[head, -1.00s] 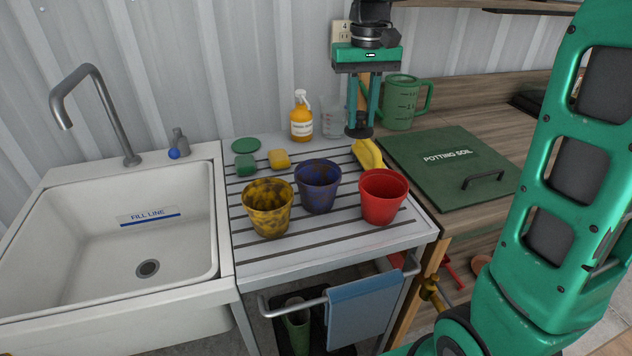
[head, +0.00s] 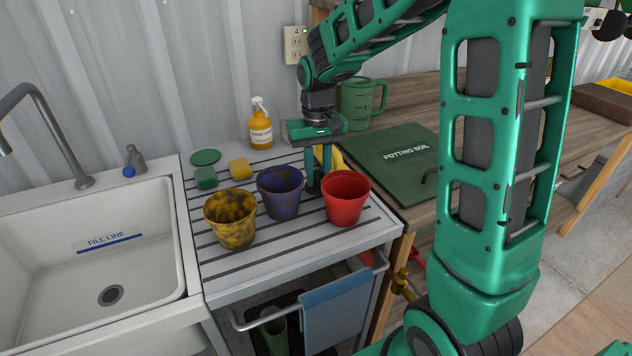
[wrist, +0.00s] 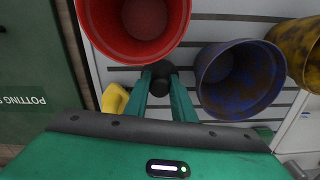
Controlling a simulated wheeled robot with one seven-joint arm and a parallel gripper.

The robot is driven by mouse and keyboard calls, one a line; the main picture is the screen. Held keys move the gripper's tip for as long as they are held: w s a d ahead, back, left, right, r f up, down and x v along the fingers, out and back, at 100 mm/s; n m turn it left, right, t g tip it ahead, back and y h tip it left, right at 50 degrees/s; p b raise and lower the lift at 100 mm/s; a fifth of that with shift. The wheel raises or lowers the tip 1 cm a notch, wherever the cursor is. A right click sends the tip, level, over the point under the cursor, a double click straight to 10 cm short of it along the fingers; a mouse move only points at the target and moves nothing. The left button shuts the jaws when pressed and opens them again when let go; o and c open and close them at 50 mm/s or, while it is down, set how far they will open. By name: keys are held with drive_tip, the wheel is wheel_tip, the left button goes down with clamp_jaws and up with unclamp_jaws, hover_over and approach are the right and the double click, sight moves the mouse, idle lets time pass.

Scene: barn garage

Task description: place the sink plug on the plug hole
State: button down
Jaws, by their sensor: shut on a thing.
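The black sink plug (head: 313,187) is pinched between the fingertips of my gripper (head: 319,171). In the head view it is low over the ribbed drainboard, behind and between the blue speckled cup and the red cup; I cannot tell whether it touches the board. In the wrist view the plug (wrist: 158,76) shows dark between the green fingers of my gripper (wrist: 160,92). The plug hole (head: 110,295) is a dark round drain in the floor of the white sink (head: 60,270), far to the left of my gripper. It is uncovered.
The red cup (head: 345,203), blue cup (head: 279,196) and yellow speckled cup (head: 231,224) stand close to the plug or towards the sink. Sponges, a green disc (head: 205,157) and an orange bottle (head: 260,128) sit behind. A tap (head: 40,125) arches over the sink, whose basin is empty.

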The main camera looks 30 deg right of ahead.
sight(317, 173)
drive_tip(key=shift+f, duration=1.3)
drive_tip(key=shift+f, duration=0.1)
drive_tip(key=c, duration=1.5)
unclamp_jaws()
wheel_tip(317, 173, up, 12)
drive_tip(key=shift+r, duration=0.15)
